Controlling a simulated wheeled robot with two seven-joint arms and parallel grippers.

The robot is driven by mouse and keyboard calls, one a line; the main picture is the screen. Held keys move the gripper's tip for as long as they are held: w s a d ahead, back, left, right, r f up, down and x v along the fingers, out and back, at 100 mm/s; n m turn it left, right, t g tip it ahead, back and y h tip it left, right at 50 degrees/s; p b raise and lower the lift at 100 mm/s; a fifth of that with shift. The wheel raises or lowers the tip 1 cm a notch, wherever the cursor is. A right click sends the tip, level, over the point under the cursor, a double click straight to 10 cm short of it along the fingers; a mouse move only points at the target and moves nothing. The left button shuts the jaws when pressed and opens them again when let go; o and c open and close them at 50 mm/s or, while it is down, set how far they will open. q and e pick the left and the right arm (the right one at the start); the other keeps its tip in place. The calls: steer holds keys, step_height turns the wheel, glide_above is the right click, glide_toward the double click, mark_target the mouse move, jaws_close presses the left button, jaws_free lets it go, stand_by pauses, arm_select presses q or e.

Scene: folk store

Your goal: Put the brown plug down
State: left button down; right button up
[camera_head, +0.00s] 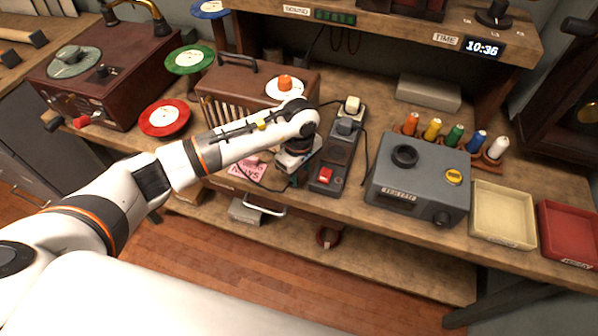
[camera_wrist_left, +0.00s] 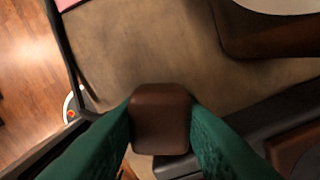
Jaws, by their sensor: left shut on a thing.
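The brown plug (camera_wrist_left: 160,118) is a small rounded block in the left wrist view. My left gripper (camera_head: 294,180) is shut on it, with a green finger on each side. Bench top shows beyond the plug; I cannot tell whether it touches the wood. In the head view my wrist hides the plug. The gripper is just left of the dark power strip (camera_head: 335,160), over the front part of the bench. The strip holds a white plug (camera_head: 351,104) and a grey plug (camera_head: 345,127). My right gripper is not in view.
A pink note (camera_head: 248,171) lies left of the gripper. A brown radio-like case (camera_head: 235,85) stands behind my arm. A grey box (camera_head: 415,185) with knobs, a cream tray (camera_head: 503,238) and a red tray (camera_head: 570,260) stand to the right. The bench's front edge is close.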

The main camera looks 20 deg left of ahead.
mark_target(299, 173)
arm_select(q)
steer(key=c, duration=1)
jaws_free()
steer(key=shift+r+p, duration=0.3)
steer(key=shift+p, duration=0.15)
steer(key=shift+r+p, duration=0.45)
steer(key=shift+p, duration=0.1)
step_height(299, 173, up, 12)
steer(key=b, duration=0.4)
steer(key=shift+f, duration=0.2)
